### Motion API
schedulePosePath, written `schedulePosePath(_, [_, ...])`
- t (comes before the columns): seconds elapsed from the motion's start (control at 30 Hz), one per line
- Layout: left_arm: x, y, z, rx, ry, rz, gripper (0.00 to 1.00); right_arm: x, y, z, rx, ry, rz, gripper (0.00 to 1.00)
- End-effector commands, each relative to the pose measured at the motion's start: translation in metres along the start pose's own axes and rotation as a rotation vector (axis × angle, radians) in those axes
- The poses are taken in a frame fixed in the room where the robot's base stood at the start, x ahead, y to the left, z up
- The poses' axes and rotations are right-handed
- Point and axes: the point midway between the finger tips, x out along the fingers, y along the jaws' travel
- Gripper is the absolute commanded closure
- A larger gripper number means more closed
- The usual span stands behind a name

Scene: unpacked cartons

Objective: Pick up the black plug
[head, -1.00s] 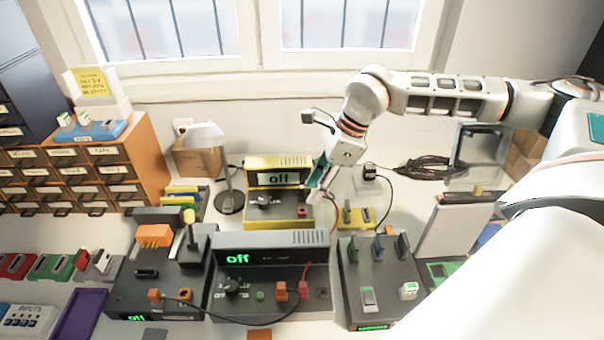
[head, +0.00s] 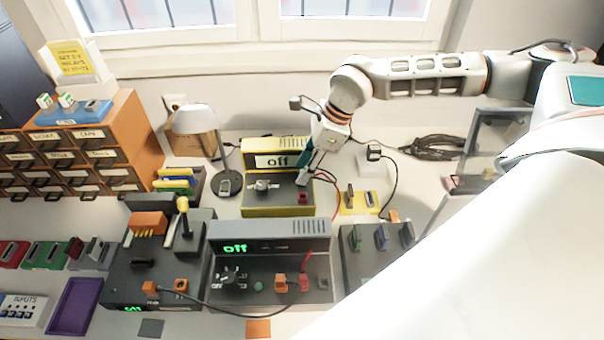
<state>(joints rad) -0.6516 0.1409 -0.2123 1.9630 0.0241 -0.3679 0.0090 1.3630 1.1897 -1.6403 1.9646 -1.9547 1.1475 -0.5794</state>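A black plug (head: 373,152) stands on a small white block at the back, right of the yellow-framed device, with a dark cable hanging from it. My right gripper (head: 308,181) points down over the right part of the yellow-framed device (head: 248,212), close to a red plug (head: 303,198). It is left of the black plug and apart from it. I see nothing held between its fingers, but their opening is too small to judge. My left gripper is not in view.
A grey device (head: 270,240) reading "off" stands in front. My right arm hides much of the right side. A lamp (head: 196,120) and an orange drawer cabinet (head: 125,125) stand left. A cable coil (head: 437,147) lies at the back right.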

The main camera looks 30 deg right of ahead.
Motion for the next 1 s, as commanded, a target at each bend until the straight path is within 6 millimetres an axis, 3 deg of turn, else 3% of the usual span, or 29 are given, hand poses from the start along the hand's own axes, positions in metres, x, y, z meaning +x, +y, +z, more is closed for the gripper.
schedulePosePath(0.13, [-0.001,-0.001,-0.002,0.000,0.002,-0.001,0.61,0.014,0.000,0.000,0.002,0.001,0.000,0.68])
schedulePosePath(0.4, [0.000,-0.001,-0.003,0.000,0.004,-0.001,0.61,0.017,-0.001,-0.001,0.002,0.000,-0.001,0.68])
schedulePosePath(0.53, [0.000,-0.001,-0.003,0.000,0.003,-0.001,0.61,0.017,-0.001,-0.001,0.002,0.000,-0.001,0.99])
schedulePosePath(1.0, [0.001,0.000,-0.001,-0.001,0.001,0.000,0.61,0.013,-0.001,0.001,0.002,-0.001,-0.002,0.99])
